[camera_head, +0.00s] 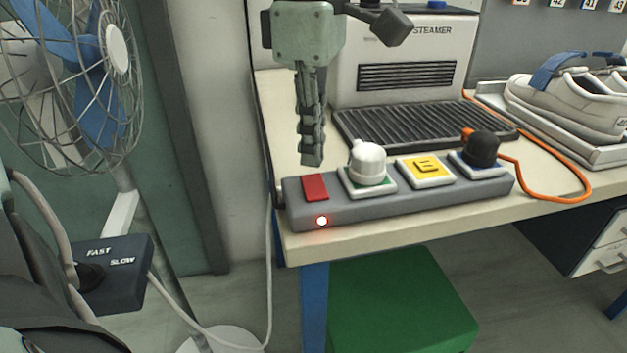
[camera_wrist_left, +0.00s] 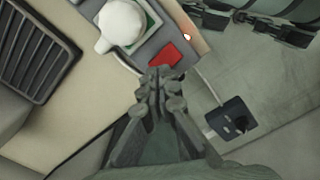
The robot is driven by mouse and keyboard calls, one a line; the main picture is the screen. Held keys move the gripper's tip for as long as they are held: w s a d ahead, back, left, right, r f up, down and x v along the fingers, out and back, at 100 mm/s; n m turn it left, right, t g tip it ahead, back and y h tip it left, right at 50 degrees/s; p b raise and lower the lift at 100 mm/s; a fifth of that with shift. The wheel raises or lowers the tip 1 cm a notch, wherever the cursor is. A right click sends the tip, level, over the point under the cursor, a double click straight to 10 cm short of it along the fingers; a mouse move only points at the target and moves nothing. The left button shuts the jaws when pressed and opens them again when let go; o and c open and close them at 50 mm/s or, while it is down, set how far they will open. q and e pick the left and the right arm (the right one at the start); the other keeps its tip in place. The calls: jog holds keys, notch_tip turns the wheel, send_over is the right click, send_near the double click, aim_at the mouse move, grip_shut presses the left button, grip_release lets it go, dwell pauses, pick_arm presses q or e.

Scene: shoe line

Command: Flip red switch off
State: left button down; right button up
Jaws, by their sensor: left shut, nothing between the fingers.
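The red switch (camera_head: 315,187) sits at the left end of a grey power strip (camera_head: 300,213) on the table's front edge. A small red light (camera_head: 321,221) glows on the strip's front face below it. My left gripper (camera_head: 311,160) is shut and empty, pointing down just above and behind the red switch, seemingly apart from it. In the left wrist view the red switch (camera_wrist_left: 166,55) lies just beyond the closed fingertips (camera_wrist_left: 160,72).
A white plug (camera_head: 367,165), a yellow socket piece (camera_head: 426,169) and a black plug (camera_head: 480,150) with an orange cord fill the strip. A steamer (camera_head: 405,60) stands behind. A fan (camera_head: 75,60) and its speed box (camera_head: 115,272) are left. A green box (camera_head: 400,310) is below.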

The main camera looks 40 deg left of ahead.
aim_at(313, 183)
dwell(0.5)
pick_arm(q)
jog(key=shift+f+b, duration=0.75)
jog(key=shift+f, duration=0.05)
jog(key=shift+s+d+f+b, duration=0.1)
jog(key=shift+f+b, duration=0.35)
jog(key=shift+f, duration=0.05)
jog(key=shift+s+d+f+b, duration=0.1)
jog(key=shift+f+b, duration=0.3)
jog(key=shift+f, duration=0.05)
dwell(0.5)
jog(key=shift+r, duration=0.1)
jog(key=shift+r+p, duration=0.55)
jog(key=shift+w+a+r+p, duration=0.2)
jog(key=shift+a+r+p, duration=0.05)
jog(key=shift+r+p, duration=1.85)
jog(key=shift+r, duration=0.9)
